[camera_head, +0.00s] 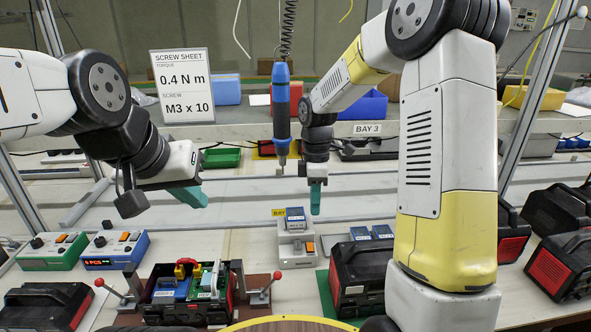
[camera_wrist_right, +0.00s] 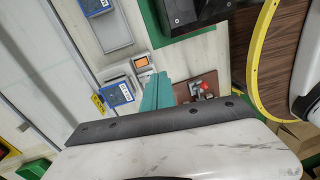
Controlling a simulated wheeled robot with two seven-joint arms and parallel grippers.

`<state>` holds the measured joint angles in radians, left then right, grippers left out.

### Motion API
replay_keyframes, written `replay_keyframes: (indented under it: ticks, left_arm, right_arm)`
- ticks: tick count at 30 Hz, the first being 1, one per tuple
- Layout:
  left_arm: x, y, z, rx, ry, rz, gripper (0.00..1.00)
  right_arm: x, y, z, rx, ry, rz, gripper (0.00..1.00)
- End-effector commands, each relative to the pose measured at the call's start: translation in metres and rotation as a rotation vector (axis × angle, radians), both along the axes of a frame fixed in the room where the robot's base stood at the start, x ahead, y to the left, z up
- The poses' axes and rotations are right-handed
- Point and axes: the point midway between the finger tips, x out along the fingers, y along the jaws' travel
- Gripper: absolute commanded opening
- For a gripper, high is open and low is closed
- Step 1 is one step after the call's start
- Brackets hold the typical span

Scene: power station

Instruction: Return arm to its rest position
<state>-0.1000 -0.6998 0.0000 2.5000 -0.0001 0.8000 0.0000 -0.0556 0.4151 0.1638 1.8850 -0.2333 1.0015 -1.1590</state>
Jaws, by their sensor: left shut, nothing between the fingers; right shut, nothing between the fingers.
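My left gripper (camera_head: 190,194) has teal fingers that are shut and empty. It hangs in the air at the left, above the green and blue boxes with knobs. My right gripper (camera_head: 315,198) is also shut and empty, with its teal fingers pointing down. It is beside the hanging blue screwdriver (camera_head: 281,105) and above the grey charger with a blue battery (camera_head: 295,222). In the right wrist view the shut teal fingers (camera_wrist_right: 157,100) show close to the charger and the blue battery (camera_wrist_right: 118,94). No contact with them can be made out.
An open power station (camera_head: 185,290) sits between red-knobbed clamps at the front. Black-and-red power stations stand at right (camera_head: 565,262) and front left (camera_head: 45,305). A green box (camera_head: 52,250) and a blue box (camera_head: 115,250) stand at left. A sign (camera_head: 182,85) stands behind.

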Motion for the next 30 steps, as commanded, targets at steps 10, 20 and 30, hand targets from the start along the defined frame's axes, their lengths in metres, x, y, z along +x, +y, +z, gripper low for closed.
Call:
replay_keyframes:
  ticks: [10,20,30]
  left_arm:
    - [0.0,0.0,0.0,0.0,0.0,0.0,0.0]
    - [0.0,0.0,0.0,0.0,0.0,0.0,0.0]
    - [0.0,0.0,0.0,0.0,0.0,0.0,0.0]
  right_arm:
    - [-0.07,-0.031,0.107,0.074,-0.233,-0.585,0.0]
    - [-0.155,-0.049,0.158,0.307,-0.372,-1.169,0.0]
    - [-0.194,-0.052,0.165,0.474,-0.383,-1.448,0.0]
